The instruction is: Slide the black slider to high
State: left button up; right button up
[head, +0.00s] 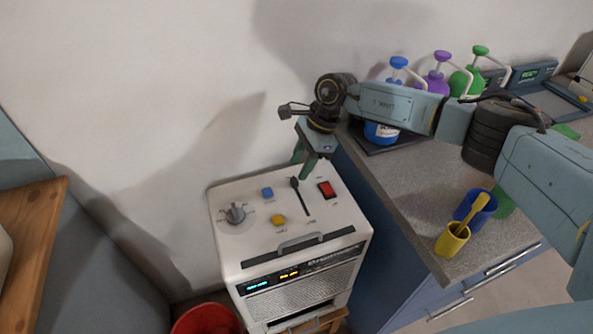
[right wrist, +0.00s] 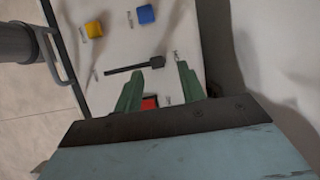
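The black slider (head: 295,182) is on the top panel of a white machine (head: 225,258), at the wall-side end of its dark slot. Small labels at the slot's ends are too small to read. The slider knob (right wrist: 158,61) also shows in the right wrist view, at the right end of the slot. My right gripper (head: 304,166) is over the panel's back edge, pointing down. In the right wrist view its green fingers (right wrist: 159,72) are apart, with the knob in the gap just beyond the tips; I see no contact. My left gripper is not in view.
The panel also has a grey dial (head: 235,214), a blue button (head: 267,193), a yellow button (head: 278,220), a red switch (head: 327,189) and a front handle (head: 300,242). A counter (head: 420,190) with spray bottles and cups stands right. A red bucket (head: 207,320) is below.

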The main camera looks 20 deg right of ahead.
jog(key=v, duration=0.9)
jog(key=shift+d+r, duration=0.15)
jog(key=shift+r, duration=0.15)
